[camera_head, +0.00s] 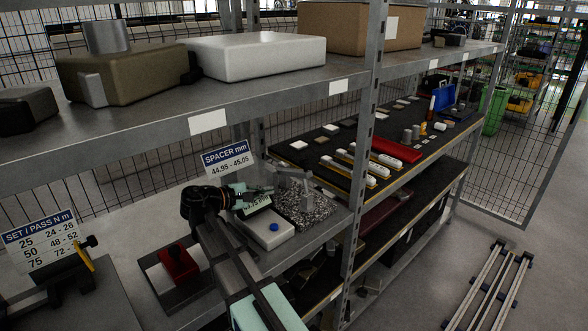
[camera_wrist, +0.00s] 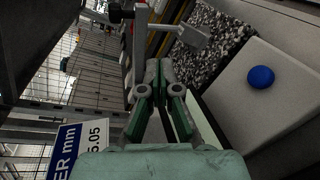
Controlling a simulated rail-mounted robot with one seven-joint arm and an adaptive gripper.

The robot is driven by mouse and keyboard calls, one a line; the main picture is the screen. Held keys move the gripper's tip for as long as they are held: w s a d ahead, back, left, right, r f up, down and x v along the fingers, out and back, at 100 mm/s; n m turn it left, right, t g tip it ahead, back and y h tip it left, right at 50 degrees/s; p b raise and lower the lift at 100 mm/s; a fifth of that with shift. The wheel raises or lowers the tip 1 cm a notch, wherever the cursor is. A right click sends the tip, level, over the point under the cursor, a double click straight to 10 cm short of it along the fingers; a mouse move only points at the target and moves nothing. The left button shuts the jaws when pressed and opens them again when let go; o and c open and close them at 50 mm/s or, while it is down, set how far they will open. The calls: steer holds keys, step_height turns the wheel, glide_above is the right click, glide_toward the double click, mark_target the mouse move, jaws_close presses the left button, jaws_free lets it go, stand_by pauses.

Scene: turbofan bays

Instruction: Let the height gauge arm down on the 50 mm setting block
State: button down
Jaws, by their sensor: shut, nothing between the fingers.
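The height gauge (camera_head: 292,173) stands on a speckled granite plate (camera_head: 318,208) on the middle shelf, its light grey arm reaching across above the plate. In the wrist view, an upright grey post (camera_wrist: 139,35) stands just beyond my fingertips, with a flat grey piece (camera_wrist: 192,38) to its right over the granite. I cannot tell whether this piece is the gauge arm's end or the setting block, nor whether arm and block touch. My gripper (camera_head: 268,190) is shut and empty, close to the gauge on its left side; it also shows in the wrist view (camera_wrist: 158,68).
A white readout box with a blue button (camera_head: 273,227) sits in front of the granite plate, close below my gripper. A red block (camera_head: 178,264) lies on a dark tray to the left. A spacer sign (camera_head: 227,158) stands behind. The upper shelf and a metal upright (camera_head: 366,140) bound the space.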

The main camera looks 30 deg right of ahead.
mark_target(301, 173)
steer(key=d+n+p, duration=0.1)
steer(key=d+n, duration=0.2)
steer(key=n, duration=0.1)
steer(key=w+d+r+n+t+p, duration=0.1)
steer(key=d+n, duration=0.3)
steer(key=n, duration=0.1)
steer(key=d+n+h+p, duration=0.1)
steer(key=d+n+p, duration=0.1)
steer(key=n, duration=0.3)
steer(key=shift+w+d+r, duration=0.15)
steer(key=shift+d+r, duration=0.05)
steer(key=shift+d, duration=0.6)
steer(key=shift+w+d+r+p, duration=0.2)
steer(key=shift+r+p, duration=0.1)
steer(key=shift+r, duration=0.25)
steer(key=w+r+p, duration=0.2)
steer(key=r+p, duration=0.1)
steer(key=shift+a, duration=0.2)
